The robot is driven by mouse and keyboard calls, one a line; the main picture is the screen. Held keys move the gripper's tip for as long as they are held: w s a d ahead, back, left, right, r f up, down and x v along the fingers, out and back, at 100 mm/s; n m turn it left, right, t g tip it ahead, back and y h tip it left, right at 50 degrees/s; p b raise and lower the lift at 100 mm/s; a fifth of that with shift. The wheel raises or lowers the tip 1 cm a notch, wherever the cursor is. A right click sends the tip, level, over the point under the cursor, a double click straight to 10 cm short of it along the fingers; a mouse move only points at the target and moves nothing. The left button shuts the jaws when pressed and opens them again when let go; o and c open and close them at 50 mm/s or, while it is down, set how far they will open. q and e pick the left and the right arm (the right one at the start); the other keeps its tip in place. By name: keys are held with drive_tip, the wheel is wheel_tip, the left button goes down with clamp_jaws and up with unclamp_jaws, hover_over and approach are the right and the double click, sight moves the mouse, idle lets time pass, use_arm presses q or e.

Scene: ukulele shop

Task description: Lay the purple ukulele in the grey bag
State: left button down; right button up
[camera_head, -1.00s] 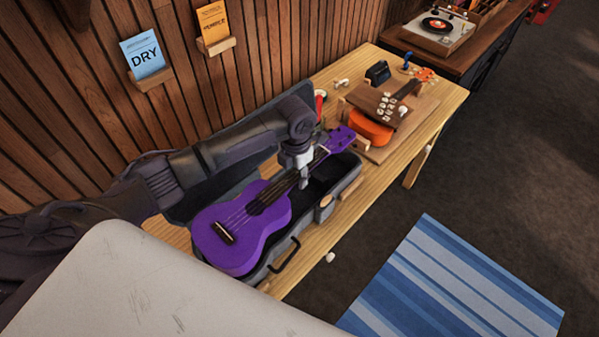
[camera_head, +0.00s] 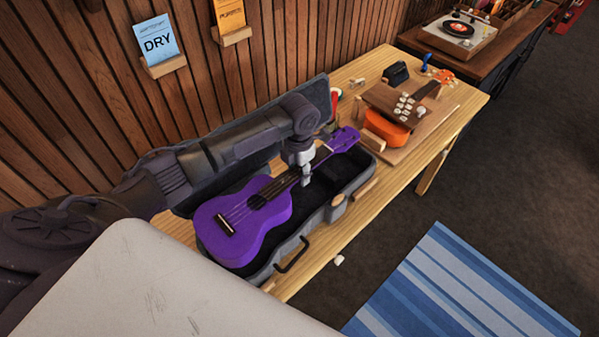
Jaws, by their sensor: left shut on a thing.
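The purple ukulele (camera_head: 243,222) is over the open grey bag (camera_head: 338,203), a padded case with its lid (camera_head: 220,185) up against the wall side. Its body is at the near left end of the bag and its head points to the far right end. My left gripper (camera_head: 304,178) is shut on the ukulele's neck, reaching from above. The arm covers part of the lid. I cannot tell whether the ukulele's back touches the bag's floor. My right gripper is not in view.
The bag lies on a wooden bench (camera_head: 440,140). Beyond it an orange ukulele (camera_head: 388,130) lies on a wooden board with small parts around. A record player (camera_head: 458,33) stands on a dark cabinet. A blue striped rug (camera_head: 460,285) lies on the floor.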

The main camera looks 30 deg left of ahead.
use_arm(q)
drive_tip(key=shift+f, duration=0.15)
drive_tip(key=shift+f+b, duration=1.9)
drive_tip(key=shift+f, duration=0.95)
drive_tip(key=shift+w+f+b, duration=0.1)
drive_tip(key=shift+f+b, duration=1.45)
drive_tip(key=shift+f, duration=0.65)
drive_tip(key=c, duration=0.6)
unclamp_jaws()
